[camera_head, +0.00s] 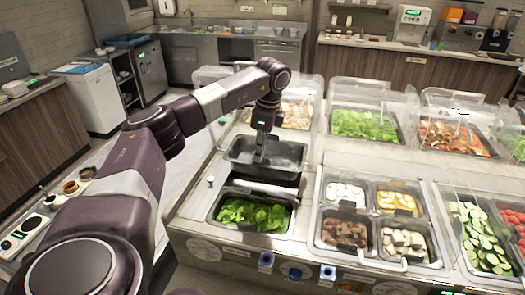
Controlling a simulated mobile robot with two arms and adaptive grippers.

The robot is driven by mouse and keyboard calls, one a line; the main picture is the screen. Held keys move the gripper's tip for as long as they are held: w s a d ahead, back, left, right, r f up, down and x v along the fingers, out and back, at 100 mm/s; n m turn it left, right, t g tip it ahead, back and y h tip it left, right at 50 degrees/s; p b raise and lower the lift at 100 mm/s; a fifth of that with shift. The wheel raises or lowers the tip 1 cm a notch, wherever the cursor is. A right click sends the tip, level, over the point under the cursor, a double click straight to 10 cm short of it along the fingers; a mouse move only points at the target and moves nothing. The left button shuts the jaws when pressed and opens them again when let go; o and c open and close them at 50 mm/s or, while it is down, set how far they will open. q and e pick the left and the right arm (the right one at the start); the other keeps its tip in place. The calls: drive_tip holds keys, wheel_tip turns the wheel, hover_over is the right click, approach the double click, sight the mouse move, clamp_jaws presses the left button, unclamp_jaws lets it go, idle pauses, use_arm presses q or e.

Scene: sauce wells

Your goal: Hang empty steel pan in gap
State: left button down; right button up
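The empty steel pan (290,154) is at the middle of the counter, behind a pan of green leaves. A dark gap (272,178) shows in the counter below the pan's near side, and the pan covers the rest of it. The pan looks roughly level; I cannot tell whether its rim rests on the counter's edges. My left gripper (260,156) points down into the pan from above, with its fingers against or just in front of the pan's inside. The fingers are small and dark, so I cannot tell whether they grip it. My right gripper is not in view.
The leafy green pan (253,214) sits in front of the gap. A unit with several small food wells (346,233) is to the right. Clear guards (371,92) stand over food pans behind. Sauce wells (70,187) line the left counter.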

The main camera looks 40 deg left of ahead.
sight(258, 164)
use_arm(q)
drive_tip(key=shift+s+f, duration=0.1)
drive_tip(key=shift+f, duration=1.55)
wheel_tip(258, 164, down, 3)
drive_tip(key=shift+f+b, duration=0.2)
drive_tip(key=shift+b, duration=0.8)
wheel_tip(258, 164, down, 4)
drive_tip(key=shift+r+b, duration=0.1)
drive_tip(key=shift+b, duration=1)
drive_tip(key=shift+f, duration=0.55)
drive_tip(key=c, duration=2.1)
unclamp_jaws()
drive_tip(key=shift+s, duration=0.1)
